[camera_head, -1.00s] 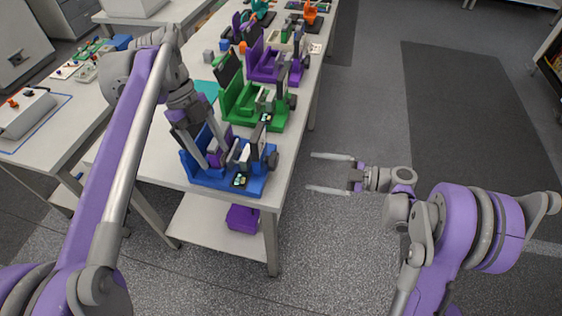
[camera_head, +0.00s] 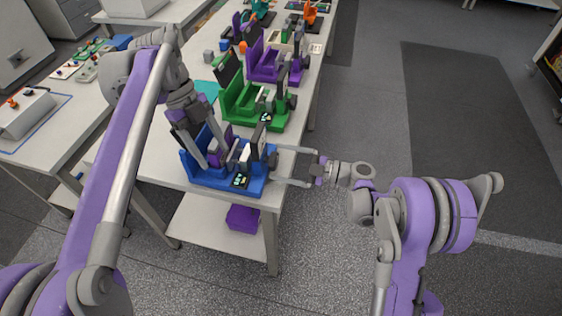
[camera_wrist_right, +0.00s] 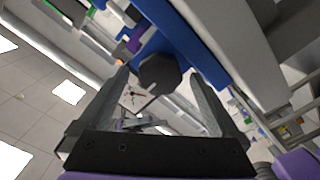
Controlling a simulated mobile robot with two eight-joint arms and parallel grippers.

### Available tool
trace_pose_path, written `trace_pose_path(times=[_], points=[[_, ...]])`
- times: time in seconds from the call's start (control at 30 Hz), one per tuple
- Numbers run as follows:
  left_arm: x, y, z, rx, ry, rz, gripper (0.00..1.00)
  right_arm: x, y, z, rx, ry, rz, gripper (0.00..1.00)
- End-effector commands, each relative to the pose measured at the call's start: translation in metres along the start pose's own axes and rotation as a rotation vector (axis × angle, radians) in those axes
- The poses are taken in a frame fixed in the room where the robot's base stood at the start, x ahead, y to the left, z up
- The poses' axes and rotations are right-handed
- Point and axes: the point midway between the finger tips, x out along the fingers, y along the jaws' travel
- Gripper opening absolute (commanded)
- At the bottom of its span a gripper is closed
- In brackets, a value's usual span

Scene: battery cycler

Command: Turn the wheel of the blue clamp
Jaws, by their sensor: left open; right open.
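The blue clamp (camera_head: 205,177) sits at the near end of the bench. Its dark wheel (camera_head: 273,160) is on its right side. In the right wrist view the wheel (camera_wrist_right: 160,73) shows as a dark knob between the two fingers, near their tips. My right gripper (camera_head: 280,165) is open, with its fingertips at the wheel, one on each side; I cannot tell whether they touch it. My left gripper (camera_head: 222,160) is open over the clamp's middle, its fingers reaching down around the purple part (camera_head: 216,157) there. Its exact contact is partly hidden.
A green clamp (camera_head: 238,113) and a purple clamp (camera_head: 268,70) stand behind the blue one on the bench (camera_head: 160,165). A purple box (camera_head: 243,218) lies on the lower shelf. The floor (camera_head: 355,120) right of the bench is clear.

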Motion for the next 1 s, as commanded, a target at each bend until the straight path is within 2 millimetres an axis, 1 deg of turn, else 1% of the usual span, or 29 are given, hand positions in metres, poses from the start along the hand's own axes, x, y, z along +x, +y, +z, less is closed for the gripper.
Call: trace_pose_path(times=[0.1, 0.33, 0.37, 0.4, 0.57, 0.6, 0.67, 0.8, 0.83, 1.0], points=[[0.0000, 0.0000, 0.0000, 0.000, 0.000, 0.000, 0.65, 0.0051, -0.0002, -0.0001, 0.000, 0.000, 0.000, 0.98], [0.0000, 0.0000, 0.0000, 0.000, 0.000, 0.000, 0.65, 0.0055, -0.0001, 0.0000, 0.000, 0.000, 0.000, 0.98], [0.0000, 0.0000, 0.0000, 0.000, 0.000, 0.000, 0.65, 0.0054, -0.0001, 0.0000, 0.000, 0.000, 0.000, 0.96], [0.0000, 0.0000, 0.0000, 0.000, 0.000, 0.000, 0.65, 0.0054, 0.0000, 0.0000, 0.000, 0.000, 0.000, 0.89], [0.0000, 0.0000, 0.0000, 0.000, 0.000, 0.000, 0.65, 0.0052, 0.0000, 0.0000, 0.000, 0.000, 0.000, 0.60], [0.0000, 0.0000, 0.0000, 0.000, 0.000, 0.000, 0.65, 0.0052, 0.0000, 0.0000, 0.000, 0.000, 0.000, 0.53], [0.0000, 0.0000, 0.0000, 0.000, 0.000, 0.000, 0.65, 0.0052, 0.0000, 0.0000, 0.000, 0.000, 0.000, 0.42], [0.0000, 0.0000, 0.0000, 0.000, 0.000, 0.000, 0.65, 0.0051, 0.0000, 0.0000, 0.000, 0.000, 0.000, 0.17], [0.0000, 0.0000, 0.0000, 0.000, 0.000, 0.000, 0.65, 0.0051, -0.0001, 0.0000, 0.000, 0.000, 0.000, 0.13], [0.0000, 0.0000, 0.0000, 0.000, 0.000, 0.000, 0.65, 0.0051, -0.0001, 0.0000, 0.009, 0.000, 0.000, 0.13]])
